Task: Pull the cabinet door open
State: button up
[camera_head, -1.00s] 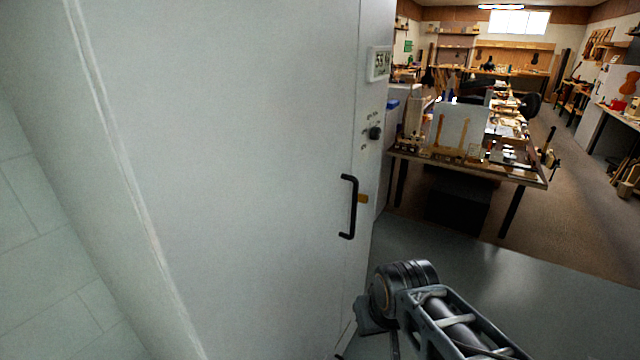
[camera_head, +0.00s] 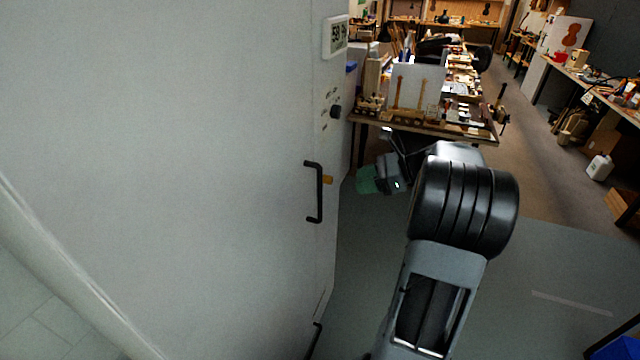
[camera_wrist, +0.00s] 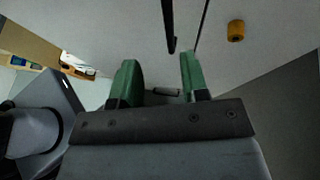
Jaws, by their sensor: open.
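The white cabinet door (camera_head: 200,150) fills the left of the head view and looks closed. Its black bar handle (camera_head: 318,192) stands upright near the door's right edge. My gripper (camera_head: 366,180), with green fingers, is to the right of the handle and apart from it. In the wrist view my gripper (camera_wrist: 158,78) is open with nothing between its fingers. The black handle (camera_wrist: 169,25) shows beyond the fingertips, between their lines.
A yellow-orange knob (camera_head: 328,180) sits beside the handle, also seen in the wrist view (camera_wrist: 236,30). A dark dial (camera_head: 335,112) and a display (camera_head: 336,36) are above. A second black handle (camera_head: 314,340) is lower down. A cluttered workbench (camera_head: 425,128) stands behind my arm.

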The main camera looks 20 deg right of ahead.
jog(key=w+p+x, duration=0.1)
jog(key=p+x, duration=0.1)
jog(key=x, duration=1)
jog(key=shift+w+m+t, duration=0.2)
jog(key=shift+m+t, duration=0.1)
jog(key=shift+m, duration=0.1)
jog(key=shift+c, duration=0.2)
jog(key=shift+r, duration=0.1)
grip_shut()
